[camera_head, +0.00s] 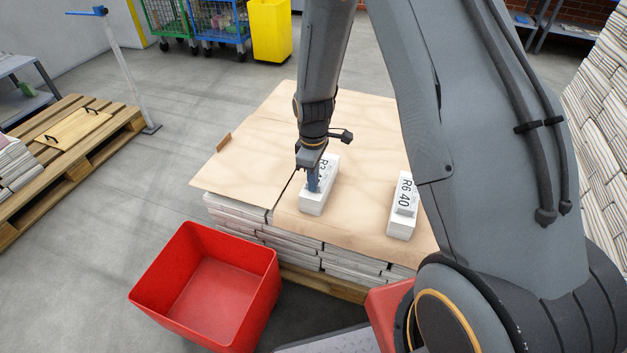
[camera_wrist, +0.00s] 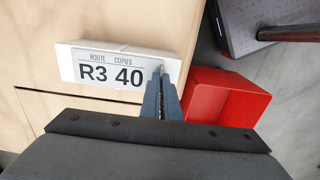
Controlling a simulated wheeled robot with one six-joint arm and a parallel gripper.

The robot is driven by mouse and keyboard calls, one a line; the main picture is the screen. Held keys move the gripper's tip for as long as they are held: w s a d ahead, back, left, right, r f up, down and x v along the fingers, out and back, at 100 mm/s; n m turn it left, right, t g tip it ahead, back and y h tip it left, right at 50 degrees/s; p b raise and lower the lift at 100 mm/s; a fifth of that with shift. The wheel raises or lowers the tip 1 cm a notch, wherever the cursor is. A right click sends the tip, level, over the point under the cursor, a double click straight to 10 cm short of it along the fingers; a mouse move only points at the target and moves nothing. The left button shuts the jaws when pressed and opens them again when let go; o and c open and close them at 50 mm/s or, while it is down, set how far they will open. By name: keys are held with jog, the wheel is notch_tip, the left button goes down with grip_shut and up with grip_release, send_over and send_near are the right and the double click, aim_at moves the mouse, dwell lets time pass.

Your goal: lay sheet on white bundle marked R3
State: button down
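The white bundle marked R3 (camera_head: 314,204) lies on the brown board near its middle. Its printed label sheet, reading "R3 40", shows on top of it in the wrist view (camera_wrist: 110,70), seemingly flat. My gripper (camera_head: 313,188) points down over the bundle and hides part of the label in the head view. In the wrist view its two fingers (camera_wrist: 161,75) are close together, with their tips over the right part of the label. I cannot tell whether the tips touch the sheet, and I see nothing clearly held between them.
A second white bundle marked R6 40 (camera_head: 401,226) stands to the right on the board (camera_head: 262,150), which covers a newspaper stack. A red bin (camera_head: 200,290) is at the front left. A wooden pallet (camera_head: 115,120) stands at left. Bare floor lies between.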

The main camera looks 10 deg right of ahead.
jog(key=c, duration=1.9)
grip_release()
jog(key=shift+c, duration=0.2)
notch_tip(320, 180, up, 7)
jog(key=shift+r, duration=0.15)
jog(key=s+d+r+m+p, duration=0.2)
jog(key=s+r+m, duration=0.3)
jog(key=s+r, duration=0.4)
jog(key=s+d+r+m+p, duration=0.2)
jog(key=s+r+m, duration=0.4)
jog(key=s+r, duration=0.3)
jog(key=s, duration=0.4)
jog(key=shift+r+p, duration=0.15)
jog(key=shift+p, duration=0.15)
